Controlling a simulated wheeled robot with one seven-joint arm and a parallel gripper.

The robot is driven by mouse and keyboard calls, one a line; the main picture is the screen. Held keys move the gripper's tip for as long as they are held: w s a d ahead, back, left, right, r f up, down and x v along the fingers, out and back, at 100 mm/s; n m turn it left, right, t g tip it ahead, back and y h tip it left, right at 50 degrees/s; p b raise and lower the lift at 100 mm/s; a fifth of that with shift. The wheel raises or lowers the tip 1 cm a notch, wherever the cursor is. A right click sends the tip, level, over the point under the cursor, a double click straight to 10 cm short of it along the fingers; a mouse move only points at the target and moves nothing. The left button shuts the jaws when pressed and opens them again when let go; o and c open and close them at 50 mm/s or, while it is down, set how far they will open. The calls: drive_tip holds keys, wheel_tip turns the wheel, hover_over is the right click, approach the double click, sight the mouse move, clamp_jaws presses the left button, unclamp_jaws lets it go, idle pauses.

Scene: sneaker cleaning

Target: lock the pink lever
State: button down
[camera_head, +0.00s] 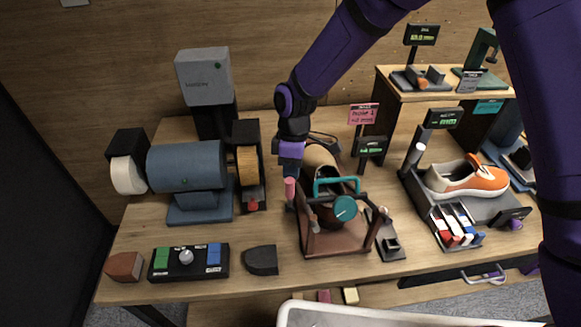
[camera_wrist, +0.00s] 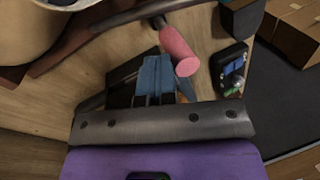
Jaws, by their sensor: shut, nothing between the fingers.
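The pink lever (camera_head: 290,189) is a short pink cylinder on a dark rod, at the left side of a brown clamp stand (camera_head: 338,243) that holds a brown shoe (camera_head: 318,158). The pink lever also shows in the wrist view (camera_wrist: 179,52), end towards me, its rod running to the upper left. My gripper (camera_head: 290,166) points down just above the pink lever in the head view. In the wrist view, my gripper (camera_wrist: 153,72) is shut and empty, its fingertips left of and close to the pink end. I cannot tell whether they touch.
A blue grinder (camera_head: 187,166) and a button box (camera_head: 188,262) stand to the left. A teal handle (camera_head: 336,186) with a round knob (camera_head: 344,208) crosses the clamp stand. An orange sneaker (camera_head: 466,179) lies on a rack to the right. A white bin (camera_head: 365,318) is at the front.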

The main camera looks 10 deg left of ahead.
drive_tip(key=s, duration=0.1)
drive_tip(key=t, duration=0.1)
drive_tip(key=s+t, duration=0.1)
drive_tip(key=shift+s+d+r+y, duration=0.15)
drive_tip(key=shift+s+d+y, duration=0.15)
drive_tip(key=shift+s, duration=0.05)
drive_tip(key=shift+s+d+f, duration=0.15)
drive_tip(key=shift+s+d, duration=0.05)
drive_tip(key=shift+s, duration=0.5)
drive_tip(key=shift+s+d+f, duration=0.15)
drive_tip(key=shift+s+d, duration=0.05)
drive_tip(key=shift+s, duration=0.45)
